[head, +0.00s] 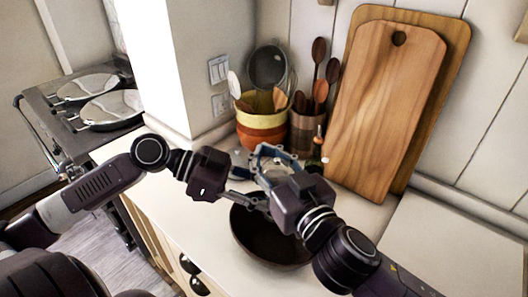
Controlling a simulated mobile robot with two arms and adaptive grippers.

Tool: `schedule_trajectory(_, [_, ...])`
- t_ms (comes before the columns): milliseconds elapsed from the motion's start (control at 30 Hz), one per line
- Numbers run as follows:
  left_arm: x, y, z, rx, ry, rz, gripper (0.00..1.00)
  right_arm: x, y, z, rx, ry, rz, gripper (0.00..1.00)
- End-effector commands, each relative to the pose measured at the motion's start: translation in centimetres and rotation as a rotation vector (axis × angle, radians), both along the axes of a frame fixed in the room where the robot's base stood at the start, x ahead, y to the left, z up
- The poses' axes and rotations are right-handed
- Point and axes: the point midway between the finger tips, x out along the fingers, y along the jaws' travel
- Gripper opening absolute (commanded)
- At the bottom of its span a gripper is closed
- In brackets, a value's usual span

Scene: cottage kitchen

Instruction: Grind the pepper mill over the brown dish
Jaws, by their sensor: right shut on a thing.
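The brown dish (268,251), a dark round bowl, sits on the pale counter, its far rim partly hidden by my grippers. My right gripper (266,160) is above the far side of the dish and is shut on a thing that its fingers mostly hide. It appears to be the pepper mill, but its shape and tilt are not clear. My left gripper (246,188) reaches in from the left, close beside the right one, above the dish's left far rim. Its fingers are small and overlap the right gripper, so its opening is unclear.
Yellow and orange stacked bowls (260,122) and a brown utensil crock (305,133) stand behind the grippers. A small bottle (317,148) stands near the crock. Wooden cutting boards (385,105) lean on the wall. The counter at right (450,245) is clear.

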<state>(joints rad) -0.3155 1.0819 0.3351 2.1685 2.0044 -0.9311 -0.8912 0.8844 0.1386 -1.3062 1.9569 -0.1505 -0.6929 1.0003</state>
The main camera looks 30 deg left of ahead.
Motion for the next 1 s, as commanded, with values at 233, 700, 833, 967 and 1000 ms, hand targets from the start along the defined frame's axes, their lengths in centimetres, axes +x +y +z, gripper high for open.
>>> schedule_trajectory(233, [0.4,0.4,0.1,0.001,-0.005,0.014,0.1,0.1,0.0,0.0,0.005,0.0,-0.06,0.04])
schedule_trajectory(700, [0.5,0.4,0.1,0.0,-0.005,0.016,0.1,1.0,-1.0,0.0,-0.001,-0.003,-0.273,0.02])
schedule_trajectory(833, [0.5,0.4,0.1,0.001,-0.006,0.016,0.1,1.0,-1.0,0.0,-0.002,-0.005,-0.276,0.02])
schedule_trajectory(967, [0.5,0.4,0.1,0.0,-0.006,0.016,0.1,1.0,-1.0,0.0,-0.002,-0.005,-0.275,0.01])
schedule_trajectory(1000, [0.5,0.4,0.2,0.0,-0.006,0.016,0.1,1.0,-1.0,0.0,-0.002,-0.005,-0.275,0.01])
